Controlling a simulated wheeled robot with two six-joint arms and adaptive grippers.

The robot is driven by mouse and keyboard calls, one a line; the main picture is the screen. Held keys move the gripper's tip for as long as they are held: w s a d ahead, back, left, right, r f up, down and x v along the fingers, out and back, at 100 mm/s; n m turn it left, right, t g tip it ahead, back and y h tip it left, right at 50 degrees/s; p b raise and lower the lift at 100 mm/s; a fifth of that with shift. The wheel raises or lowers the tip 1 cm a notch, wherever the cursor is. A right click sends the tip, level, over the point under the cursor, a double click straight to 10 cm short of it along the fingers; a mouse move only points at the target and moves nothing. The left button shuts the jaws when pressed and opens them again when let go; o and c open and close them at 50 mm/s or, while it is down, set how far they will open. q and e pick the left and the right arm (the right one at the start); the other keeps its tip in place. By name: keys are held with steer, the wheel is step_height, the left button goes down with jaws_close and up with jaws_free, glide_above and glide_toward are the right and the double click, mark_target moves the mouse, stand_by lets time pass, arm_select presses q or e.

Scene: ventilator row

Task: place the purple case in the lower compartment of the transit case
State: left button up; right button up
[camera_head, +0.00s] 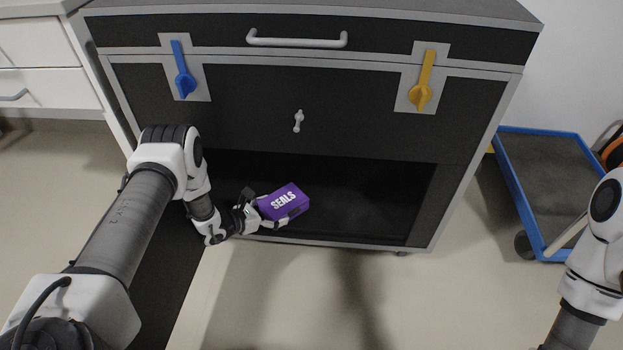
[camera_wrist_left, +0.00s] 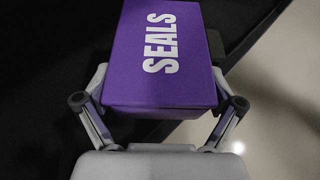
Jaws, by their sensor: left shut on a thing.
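The purple case (camera_head: 283,202) has the white word SEALS on its top. My left gripper (camera_head: 267,208) is shut on it and holds it at the front opening of the lower compartment (camera_head: 370,200), toward its left side. The case also fills the upper middle of the left wrist view (camera_wrist_left: 160,55), between the two fingers (camera_wrist_left: 160,110). The transit case (camera_head: 230,105) is a large black cabinet with grey edges. Its lower compartment is open and dark, and I see nothing else in it. My right arm shows at the right edge, but its gripper is out of view.
A blue latch (camera_head: 183,72) and a yellow latch (camera_head: 424,82) are on the cabinet front, with a small knob (camera_head: 298,120) between them. A drawer handle (camera_head: 297,39) is above. A blue-edged cart (camera_head: 560,180) stands at right. The floor in front is clear.

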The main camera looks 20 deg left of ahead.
arm_select(q)
steer(key=b, duration=0.6)
glide_above(325, 215)
steer(key=s+a, duration=0.1)
steer(key=a, duration=0.1)
steer(key=shift+d+f, duration=0.15)
steer(key=shift+f, duration=0.6)
steer(key=shift+w+d+b, duration=0.3)
steer(key=shift+w+d, duration=0.15)
steer(key=shift+d, duration=0.25)
step_height(325, 215, down, 3)
steer(key=b, duration=0.2)
steer(key=shift+d+f+b, duration=0.1)
steer(key=shift+b, duration=0.25)
steer(key=shift+f, duration=0.25)
steer(key=o, duration=1)
steer(key=shift+c, duration=0.2)
